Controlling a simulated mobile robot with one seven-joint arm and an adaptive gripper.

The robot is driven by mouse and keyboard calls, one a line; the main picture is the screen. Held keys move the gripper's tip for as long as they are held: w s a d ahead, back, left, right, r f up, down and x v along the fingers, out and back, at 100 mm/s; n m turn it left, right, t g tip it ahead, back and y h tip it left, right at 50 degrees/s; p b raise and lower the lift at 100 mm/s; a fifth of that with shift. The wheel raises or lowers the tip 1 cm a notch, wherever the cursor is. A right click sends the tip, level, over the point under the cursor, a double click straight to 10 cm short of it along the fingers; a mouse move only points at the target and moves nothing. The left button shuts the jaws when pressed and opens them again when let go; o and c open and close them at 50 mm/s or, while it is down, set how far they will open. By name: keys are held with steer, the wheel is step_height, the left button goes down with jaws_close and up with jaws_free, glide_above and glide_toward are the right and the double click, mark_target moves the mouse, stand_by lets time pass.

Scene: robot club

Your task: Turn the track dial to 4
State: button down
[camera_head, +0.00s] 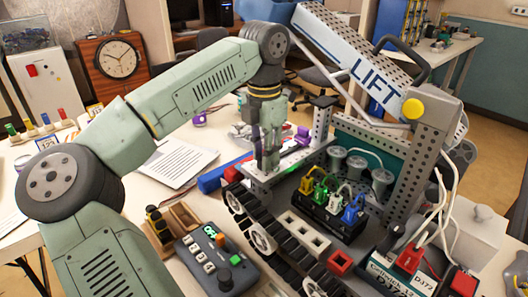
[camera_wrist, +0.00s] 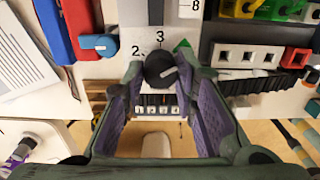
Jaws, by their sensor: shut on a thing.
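The track dial (camera_wrist: 160,70) is a round black knob with a pale pointer line, on a light plate in the wrist view. The numbers 2 (camera_wrist: 135,51) and 3 (camera_wrist: 160,37) are printed around it, with 3 straight above the knob. The line is slanted; which number it marks is unclear. No 4 can be read; a green triangle (camera_wrist: 183,46) lies up and right of the knob. My gripper (camera_wrist: 160,76) is shut on the knob, fingers at its left and right. In the head view my gripper (camera_head: 268,166) points down at the plate and hides the dial.
The machine marked LIFT (camera_head: 375,82) rises right of my gripper, with black tracks (camera_head: 262,215) in front. Coloured plugs (camera_head: 330,195) stand close by on its deck. A grey control box (camera_head: 215,258) and a paper sheet (camera_head: 178,162) lie on the table to the left.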

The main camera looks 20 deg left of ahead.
stand_by(0.3)
steer(key=c, duration=1.3)
jaws_free()
step_height(320, 180, up, 12)
